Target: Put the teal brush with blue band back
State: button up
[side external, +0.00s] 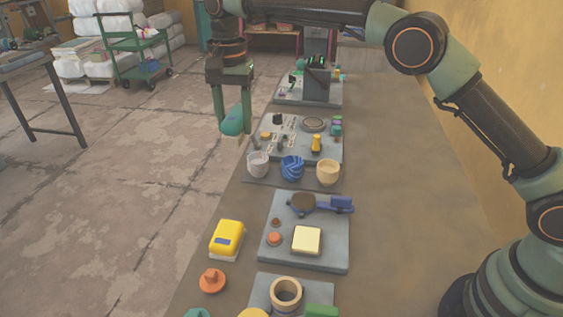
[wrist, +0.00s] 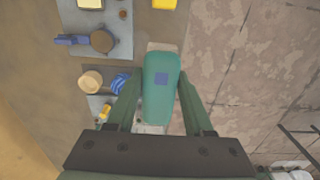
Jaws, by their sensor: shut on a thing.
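The teal brush with a blue patch (wrist: 161,98) is between the two fingers of my gripper (wrist: 160,76) in the wrist view. My gripper is shut on it. In the side external view the brush (side external: 232,122) hangs under the gripper, with a pale bristle edge at its bottom. It is raised beside the bench's left edge, left of the middle grey plate (side external: 335,150). The blue patch is not clear in the side external view. A yellow brush with a blue patch (side external: 228,238) rests on the bench nearer the camera.
White, blue-striped and cream cups (side external: 292,168) stand in a row near the brush. A front plate (side external: 268,262) carries a cream block (side external: 306,240) and a blue-handled tool (side external: 340,205). An orange knobbed piece (side external: 212,281) sits below the yellow brush. A far plate (side external: 285,97) holds a dark block.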

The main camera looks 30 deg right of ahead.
notch_tip(320, 180, down, 20)
jog(key=shift+r, duration=0.1)
dwell(0.5)
jog(key=o, duration=1.2)
